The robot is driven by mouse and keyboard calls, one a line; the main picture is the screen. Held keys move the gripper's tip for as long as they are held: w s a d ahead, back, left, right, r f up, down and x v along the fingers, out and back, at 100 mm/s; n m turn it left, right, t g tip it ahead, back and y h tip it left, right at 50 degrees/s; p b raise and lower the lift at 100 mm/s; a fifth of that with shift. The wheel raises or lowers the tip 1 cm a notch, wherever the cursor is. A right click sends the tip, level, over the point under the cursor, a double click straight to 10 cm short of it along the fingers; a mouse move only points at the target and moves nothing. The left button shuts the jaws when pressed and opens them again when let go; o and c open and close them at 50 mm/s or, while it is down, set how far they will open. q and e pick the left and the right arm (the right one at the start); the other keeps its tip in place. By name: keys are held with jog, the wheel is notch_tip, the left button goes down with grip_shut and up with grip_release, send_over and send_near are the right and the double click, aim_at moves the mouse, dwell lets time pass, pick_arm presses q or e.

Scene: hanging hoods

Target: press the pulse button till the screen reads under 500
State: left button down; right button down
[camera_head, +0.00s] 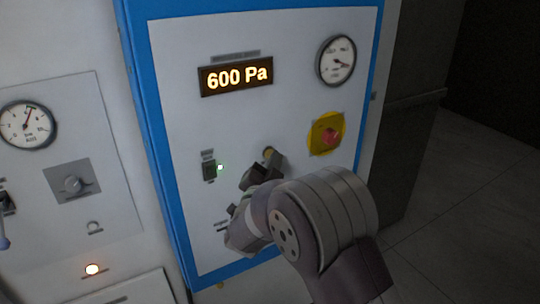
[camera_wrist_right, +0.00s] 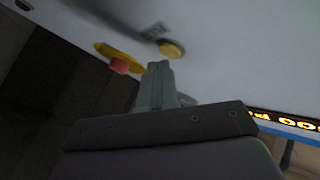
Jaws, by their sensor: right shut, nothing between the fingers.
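The screen (camera_head: 236,77) on the blue-framed panel reads 600 Pa in lit orange digits. A small round yellowish button (camera_head: 268,151), which looks like the pulse button, shows just past my right fingertips; its label is not readable. My right gripper (camera_head: 272,164) is shut and empty, its tips close to that button. In the right wrist view the shut fingers (camera_wrist_right: 158,72) point toward the yellow button (camera_wrist_right: 172,48), with the tips just below it in the picture. I cannot tell whether they touch it. My left gripper is not in view.
A red mushroom button on a yellow plate (camera_head: 326,134) sits right of my gripper. A dial gauge (camera_head: 336,60) is above it. A second panel with a gauge (camera_head: 27,125) and knob (camera_head: 73,184) stands at left.

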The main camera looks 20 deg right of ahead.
jog(key=shift+w, duration=0.4)
dwell(0.8)
jog(key=shift+s, duration=0.1)
jog(key=shift+s+b, duration=0.5)
jog(key=shift+s, duration=0.2)
jog(key=shift+s+d+b, duration=0.2)
jog(key=shift+s+b, duration=0.4)
jog(key=shift+s, duration=1.9)
